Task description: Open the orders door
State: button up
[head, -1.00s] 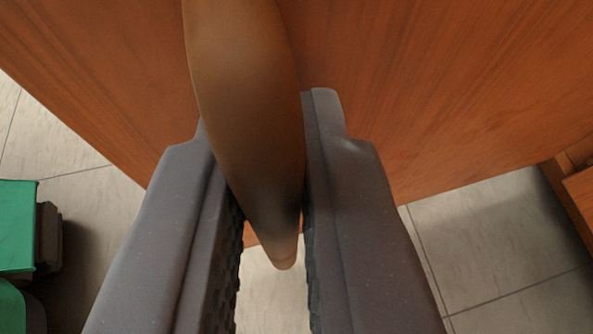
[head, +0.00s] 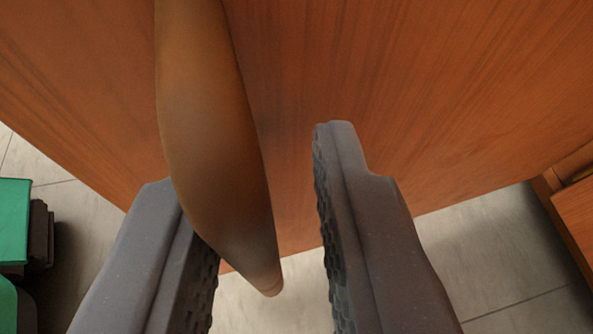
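A reddish-brown wooden door (head: 400,90) fills the upper part of the head view. A long brown tapered handle (head: 212,130) stands out from it, its tip pointing down toward the lower middle. My gripper (head: 260,165) is open around the handle. The left finger lies close beside the handle, partly behind it, and I cannot tell whether they touch. A clear gap separates the handle from the right finger.
Pale tiled floor (head: 500,240) shows below the door edge at both sides. A green object (head: 14,222) with a dark part stands at the left edge. A wooden piece (head: 575,215), perhaps a frame or furniture, stands at the right edge.

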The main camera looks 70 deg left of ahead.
jog(key=shift+s, duration=0.15)
jog(key=p+v, duration=0.3)
jog(key=v, duration=1)
jog(key=shift+d, duration=0.35)
